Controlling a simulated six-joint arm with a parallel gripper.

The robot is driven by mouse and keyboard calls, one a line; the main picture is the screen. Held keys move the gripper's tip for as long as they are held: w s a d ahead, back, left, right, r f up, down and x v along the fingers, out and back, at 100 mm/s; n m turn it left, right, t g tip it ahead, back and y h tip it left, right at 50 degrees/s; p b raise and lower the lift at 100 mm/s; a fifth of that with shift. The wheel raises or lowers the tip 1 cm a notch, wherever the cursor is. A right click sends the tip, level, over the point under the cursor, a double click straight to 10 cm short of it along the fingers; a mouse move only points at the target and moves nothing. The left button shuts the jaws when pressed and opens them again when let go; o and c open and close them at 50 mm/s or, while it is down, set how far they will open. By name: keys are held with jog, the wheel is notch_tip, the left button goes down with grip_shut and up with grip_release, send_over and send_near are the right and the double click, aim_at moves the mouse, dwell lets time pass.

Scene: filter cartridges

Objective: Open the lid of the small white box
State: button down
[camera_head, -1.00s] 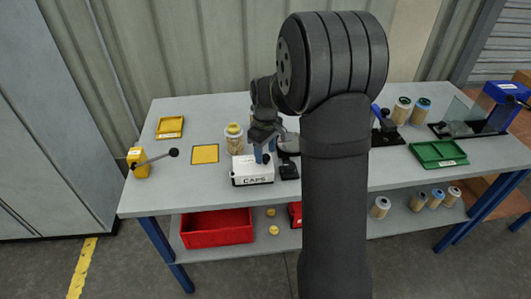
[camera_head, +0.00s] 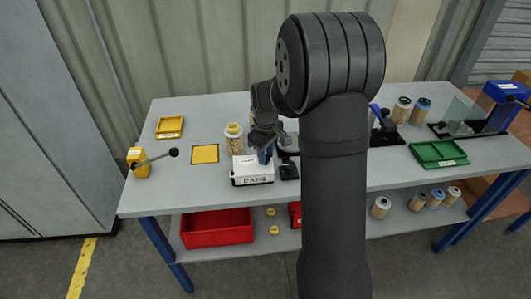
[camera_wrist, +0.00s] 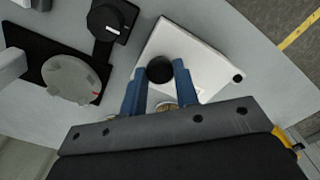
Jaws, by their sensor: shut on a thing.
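The small white box (camera_head: 252,178), marked CAPS on its front, stands near the front edge of the bench. Its lid also shows from above in the wrist view (camera_wrist: 207,62), with a black round knob (camera_wrist: 160,69) on it. My gripper (camera_head: 264,156) is over the right part of the box. In the wrist view its two blue fingers are closed on the knob, one on each side. The lid appears to lie flat on the box; I see no clear gap under it. The box's inside is hidden.
A yellow-capped cartridge (camera_head: 234,138) stands just behind the box. A black device with a dial (camera_wrist: 111,20) and a round grey disc (camera_wrist: 75,80) are close beside the box. A yellow square (camera_head: 205,154) lies to the left, with free bench around it.

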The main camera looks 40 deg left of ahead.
aim_at(269, 170)
jog(key=s+d+m, duration=0.1)
jog(key=d+m, duration=0.1)
jog(key=m, duration=0.1)
jog(key=shift+s+d, duration=0.25)
jog(key=shift+s, duration=0.15)
jog(key=s+d+m, duration=0.2)
jog(key=s+m, duration=1.1)
jog(key=m, duration=0.2)
jog(key=shift+s, duration=0.35)
jog(key=c, duration=1.1)
grip_release()
